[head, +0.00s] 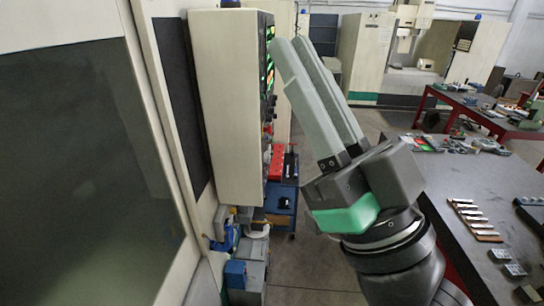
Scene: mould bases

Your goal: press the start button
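The machine's control box (226,110) is a pale cabinet on the left, seen almost edge-on. Its panel face, with a lit screen (270,65) and small knobs and buttons (268,115) below it, points right. I cannot tell which of these is the start button. My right gripper (289,42) is in front of the panel's right side, fingers pointing up and left. Its two long grey fingers lie side by side with nothing seen between them, and look shut. The tips overlap the screen's edge; I cannot tell whether they touch. My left gripper is not in view.
A large machine door with a dark window (75,170) fills the left. A blue cart (281,205) with red items stands behind the box. A dark bench (470,190) with metal parts is at right. The grey floor (315,260) shows between them.

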